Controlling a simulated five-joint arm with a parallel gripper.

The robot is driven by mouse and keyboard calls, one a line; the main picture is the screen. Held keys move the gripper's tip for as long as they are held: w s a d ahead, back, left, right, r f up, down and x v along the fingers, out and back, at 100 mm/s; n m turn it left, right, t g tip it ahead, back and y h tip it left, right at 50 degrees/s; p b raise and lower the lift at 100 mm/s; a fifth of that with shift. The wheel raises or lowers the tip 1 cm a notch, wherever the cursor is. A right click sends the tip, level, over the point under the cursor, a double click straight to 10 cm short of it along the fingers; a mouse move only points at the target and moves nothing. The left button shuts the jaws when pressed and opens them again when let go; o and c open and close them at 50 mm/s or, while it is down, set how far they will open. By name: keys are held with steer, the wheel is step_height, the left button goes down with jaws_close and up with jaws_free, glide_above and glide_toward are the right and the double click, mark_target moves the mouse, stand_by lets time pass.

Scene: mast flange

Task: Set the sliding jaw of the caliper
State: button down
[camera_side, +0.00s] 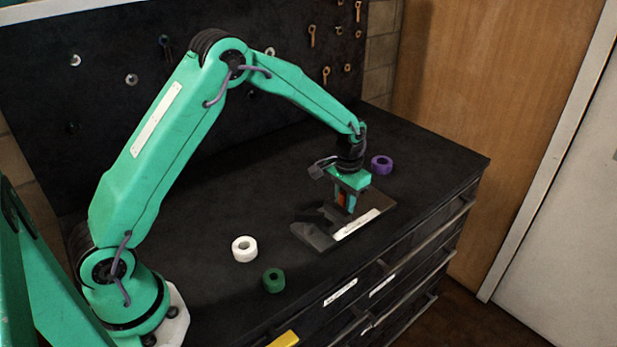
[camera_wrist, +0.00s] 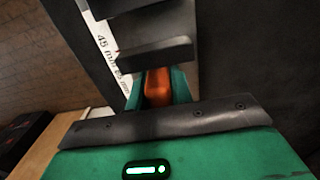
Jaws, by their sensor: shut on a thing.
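The caliper is a dark, flat fixture (camera_side: 318,236) lying on the black bench top, with a white scale strip (camera_side: 357,224) along its front side. In the wrist view its white scale (camera_wrist: 108,50) carries printed millimetre marks, one reading 45 mm. Two dark bars of the caliper cross that view, a nearer one (camera_wrist: 155,53) and a farther one. My gripper (camera_side: 345,200) points down over the caliper. Its green fingers are shut on an orange tab (camera_wrist: 157,86), which appears to belong to the sliding jaw. The fingers hide part of the tab and jaw.
A purple ring (camera_side: 381,164) lies behind the caliper to the right. A white ring (camera_side: 244,249) and a green ring (camera_side: 273,280) lie at the front left. A dark pegboard (camera_side: 290,60) with hanging tools stands behind. The bench's right end is clear.

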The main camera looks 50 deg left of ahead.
mark_target(357, 204)
steer(key=shift+w+r, duration=0.1)
steer(key=shift+w, duration=2.2)
steer(key=c, duration=1.2)
jaws_free()
steer(key=shift+c, duration=0.2)
steer(key=shift+r, duration=0.1)
step_height(357, 204, up, 8)
steer(key=shift+f, duration=0.25)
